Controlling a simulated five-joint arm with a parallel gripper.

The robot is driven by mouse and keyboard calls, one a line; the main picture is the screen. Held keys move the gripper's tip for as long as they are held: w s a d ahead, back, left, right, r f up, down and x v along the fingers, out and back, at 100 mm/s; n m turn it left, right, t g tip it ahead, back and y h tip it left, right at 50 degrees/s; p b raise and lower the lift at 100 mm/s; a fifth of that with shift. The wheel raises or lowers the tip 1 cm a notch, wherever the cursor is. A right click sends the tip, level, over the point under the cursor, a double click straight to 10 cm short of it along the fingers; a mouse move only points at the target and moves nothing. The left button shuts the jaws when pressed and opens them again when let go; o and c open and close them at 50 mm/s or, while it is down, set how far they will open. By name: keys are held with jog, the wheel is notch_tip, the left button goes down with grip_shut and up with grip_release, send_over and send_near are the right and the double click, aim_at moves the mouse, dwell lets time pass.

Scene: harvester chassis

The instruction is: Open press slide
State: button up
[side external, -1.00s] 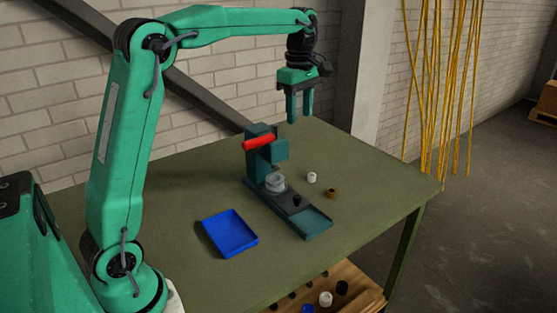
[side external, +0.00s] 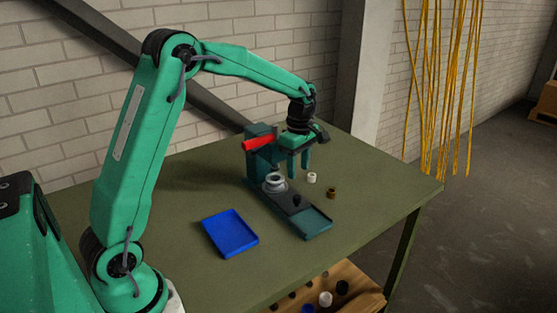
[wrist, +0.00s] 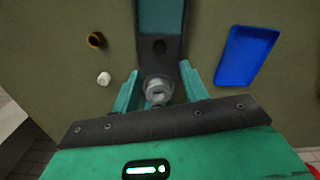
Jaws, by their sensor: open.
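The press is a dark teal block with a red handle (side external: 258,143), standing on the table. Its dark slide (side external: 287,198) runs forward from under the head to a teal end plate (side external: 314,224). Contact cannot be told.
A blue tray (side external: 230,233) lies left of the slide. A white cap (side external: 312,177) and a brown ring (side external: 331,193) lie on the green table (side external: 380,180) to the right. The table's right edge is clear. Several small parts sit on a wooden shelf below.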

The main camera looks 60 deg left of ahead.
aim_at(297, 197)
jog(key=shift+f, duration=1)
jog(key=shift+f, duration=0.1)
jog(key=shift+f, duration=3.75)
grip_shut()
